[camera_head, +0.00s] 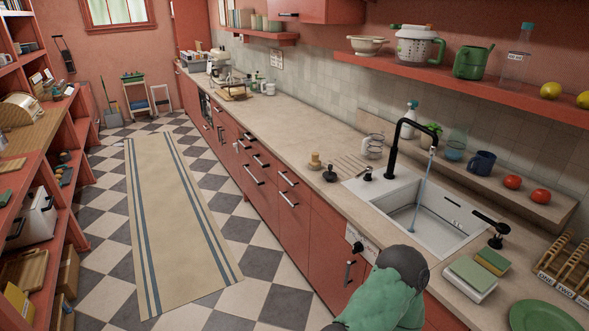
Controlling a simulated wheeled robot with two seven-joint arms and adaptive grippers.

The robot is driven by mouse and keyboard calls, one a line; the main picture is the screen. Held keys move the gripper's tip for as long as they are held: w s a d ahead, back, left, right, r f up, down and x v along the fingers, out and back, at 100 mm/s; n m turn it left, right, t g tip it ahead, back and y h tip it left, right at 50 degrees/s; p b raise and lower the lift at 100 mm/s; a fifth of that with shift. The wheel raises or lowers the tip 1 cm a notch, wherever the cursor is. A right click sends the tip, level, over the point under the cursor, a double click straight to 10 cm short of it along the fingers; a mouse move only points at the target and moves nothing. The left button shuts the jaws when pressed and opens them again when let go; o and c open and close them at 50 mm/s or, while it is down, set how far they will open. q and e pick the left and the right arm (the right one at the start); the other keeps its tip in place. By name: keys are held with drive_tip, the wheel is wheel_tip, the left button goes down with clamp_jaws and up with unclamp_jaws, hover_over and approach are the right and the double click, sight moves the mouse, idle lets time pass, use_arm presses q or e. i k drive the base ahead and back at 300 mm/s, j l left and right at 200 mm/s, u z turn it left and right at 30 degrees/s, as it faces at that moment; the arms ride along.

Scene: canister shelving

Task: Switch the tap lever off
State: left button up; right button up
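A black gooseneck tap (394,150) stands at the back left of the white sink (400,196). A thin bluish stream of water (421,192) falls from its spout into the basin. A black lever-like handle (489,220) sits on the counter at the right end of the sink, on a round black base (496,241). It is tilted, with its arm pointing up and toward the sink. A green and dark grey link of my arm shows at the bottom, in front of the sink cabinet. Neither gripper is visible, and nothing of mine visibly touches the handle.
A ledge behind holds a blue mug (481,162) and tomatoes (512,182). The counter (300,127) left of the sink is mostly clear.

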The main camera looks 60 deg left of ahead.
sight(369, 169)
drive_tip(key=u, duration=1.65)
drive_tip(key=i+j+u, duration=0.25)
drive_tip(key=i, duration=0.65)
drive_tip(key=i+u, duration=0.2)
drive_tip(key=i, duration=0.7)
